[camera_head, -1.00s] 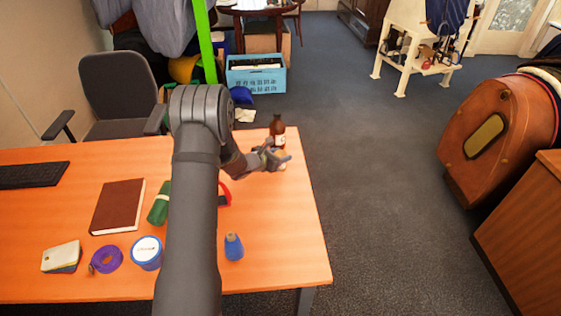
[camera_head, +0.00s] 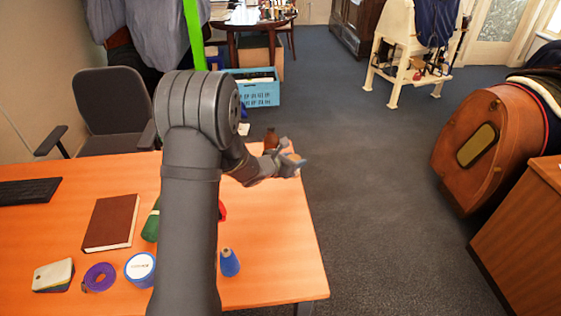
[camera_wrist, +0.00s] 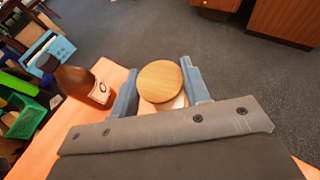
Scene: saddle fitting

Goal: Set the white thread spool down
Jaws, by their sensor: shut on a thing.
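The white thread spool (camera_wrist: 162,103) shows in the wrist view as a round wooden end cap with a little white thread below it. My gripper (camera_wrist: 160,88) is shut on it, one blue-grey finger on each side. In the head view my gripper (camera_head: 292,161) is at the far right corner of the orange desk (camera_head: 275,235), with the spool's tan cap (camera_head: 293,157) between the fingers. The spool's underside is hidden, and I cannot tell its height above the desk.
A brown bottle (camera_wrist: 82,84) stands close left of my gripper. A blue thread cone (camera_head: 229,263), a round tin (camera_head: 140,268), purple tape (camera_head: 99,277) and a brown book (camera_head: 112,222) lie on the desk. The desk's right front is mostly clear.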

